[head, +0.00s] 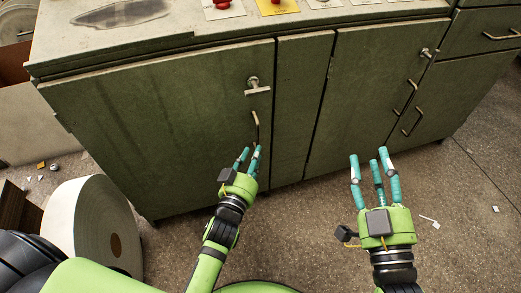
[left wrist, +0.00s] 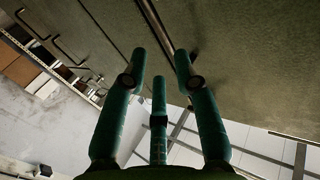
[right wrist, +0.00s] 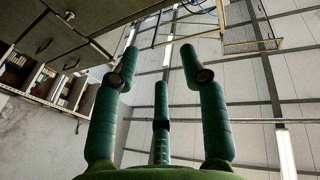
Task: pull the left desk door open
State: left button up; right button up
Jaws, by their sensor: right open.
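The left desk door (head: 165,130) is a wide green-grey panel, closed flush in the desk front. Its bar handle (head: 256,122) stands upright near its right edge, below a T-shaped latch (head: 256,87). My left gripper (head: 249,155) is at the lower end of that handle, its fingers pointing up at the door. In the left wrist view its fingers (left wrist: 160,62) are apart, somewhat closer together than the right ones. Whether they touch the handle I cannot tell. My right gripper (head: 371,163) is open and empty in front of the right door (head: 370,85).
A large white roll (head: 75,220) stands on the floor at the lower left, near the left door's bottom corner. Red buttons (head: 221,4) sit on the desk top. More handles (head: 412,121) are on the right. Small scraps lie on the floor, which is otherwise open at right.

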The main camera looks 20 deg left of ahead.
pick_arm(q)
jog(key=shift+w+a+r+b, duration=0.15)
jog(key=shift+w+b, duration=0.35)
jog(key=shift+w, duration=1.35)
jog(key=shift+w+a+r+b, duration=0.1)
jog(key=shift+w+r+b, duration=0.25)
jog(key=shift+w, duration=1.45)
pick_arm(e)
jog(key=s+a+r+n+t+y, duration=0.1)
jog(key=s+r+t+y, duration=0.4)
jog(key=r, duration=0.5)
jog(key=shift+s+r+n+y, duration=0.4)
jog(key=shift+s+n+y, duration=0.3)
jog(key=shift+s, duration=0.5)
pick_arm(q)
jog(key=shift+d+f, duration=0.1)
pick_arm(e)
jog(key=shift+a, duration=0.1)
pick_arm(q)
grip_shut()
pick_arm(e)
jog(key=shift+h, duration=0.3)
